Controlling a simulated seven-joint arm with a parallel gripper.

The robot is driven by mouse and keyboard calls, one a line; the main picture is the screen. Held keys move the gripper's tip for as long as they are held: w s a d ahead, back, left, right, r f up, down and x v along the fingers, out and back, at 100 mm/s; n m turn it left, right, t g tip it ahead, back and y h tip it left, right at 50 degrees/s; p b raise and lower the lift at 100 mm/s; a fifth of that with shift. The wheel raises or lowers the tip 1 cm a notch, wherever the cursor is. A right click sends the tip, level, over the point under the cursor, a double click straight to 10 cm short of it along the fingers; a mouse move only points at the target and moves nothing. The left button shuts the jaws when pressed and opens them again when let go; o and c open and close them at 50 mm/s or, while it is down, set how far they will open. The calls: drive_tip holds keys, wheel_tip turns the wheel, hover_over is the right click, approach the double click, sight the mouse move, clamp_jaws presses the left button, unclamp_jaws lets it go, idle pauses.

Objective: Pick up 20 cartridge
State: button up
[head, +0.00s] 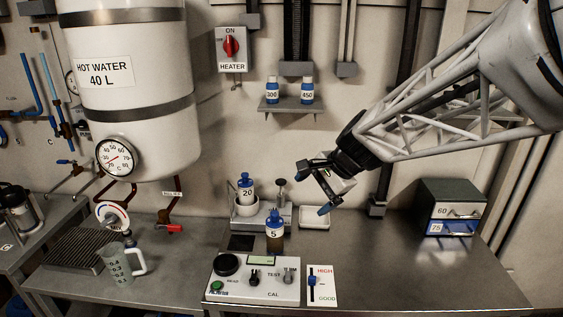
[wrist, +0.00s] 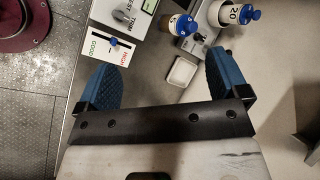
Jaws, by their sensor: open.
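The 20 cartridge (head: 246,189) is a white bottle with a blue cap, standing upright in a round white holder at the back of the bench. It also shows in the wrist view (wrist: 240,14) at the top right, beyond the fingers. My gripper (head: 314,187) is open and empty, in the air to the right of the cartridge and apart from it. In the wrist view its two blue pads (wrist: 160,80) are spread wide with nothing between them. The lower part of the cartridge is hidden by the holder.
The 5 cartridge (head: 275,233), dark with a blue cap, stands in front and to the right. The control box (head: 225,288) and level card (head: 322,284) lie nearer. A white dish (head: 314,222) sits below my gripper. Cartridges 300 and 450 stand on a wall shelf (head: 288,110).

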drive_tip(key=w+a+f+m+y, duration=0.2)
drive_tip(key=w+a+m, duration=0.15)
drive_tip(key=w, duration=0.45)
drive_tip(key=w+a+f+m+y, duration=0.1)
drive_tip(key=w+a+f+m, duration=0.2)
drive_tip(key=w+a, duration=0.3)
drive_tip(key=m+t+y, duration=0.2)
drive_tip(key=m+t, duration=0.1)
drive_tip(key=m, duration=0.4)
approach(245, 178)
drive_tip(key=w+a+f, duration=0.2)
drive_tip(key=shift+w+r, duration=0.1)
drive_tip(key=shift+r, duration=0.1)
drive_tip(key=shift+a, duration=0.1)
drive_tip(key=shift+x, duration=1.25)
drive_tip(key=shift+a+f, duration=0.1)
drive_tip(key=shift+x, duration=2.5)
